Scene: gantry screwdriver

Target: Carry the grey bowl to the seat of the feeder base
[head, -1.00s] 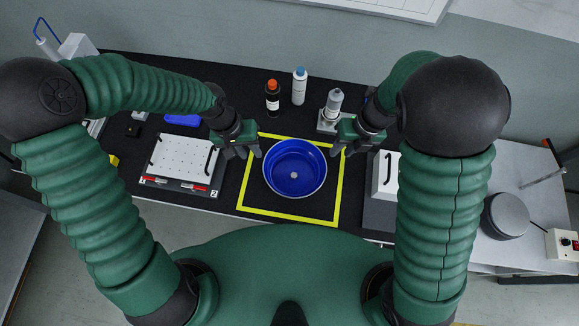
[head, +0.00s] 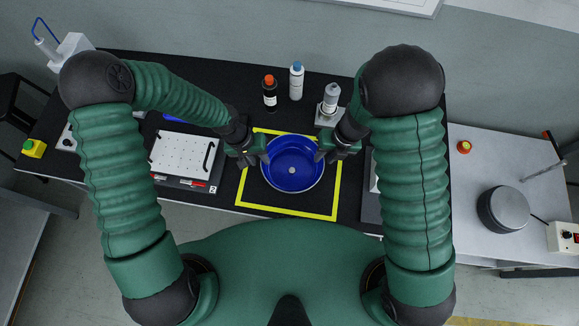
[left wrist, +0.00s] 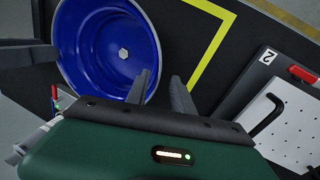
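The bowl (head: 292,186), blue inside with a grey rim, stands upright in the yellow-outlined square on the black table. It fills the upper left of the left wrist view (left wrist: 85,50). My left gripper (head: 263,152) is at its left rim; in the left wrist view its fingers (left wrist: 160,76) are apart, one over the bowl's edge and one outside. My right gripper (head: 322,152) is at the right rim; its finger gap is unclear. The feeder base appears to be the dark round unit (head: 503,209) on the grey side table, its flat top empty.
A white perforated plate (head: 180,155) lies left of the square. Bottles with orange (head: 270,92) and blue (head: 296,80) caps and a grey-topped bottle (head: 331,98) stand behind the bowl.

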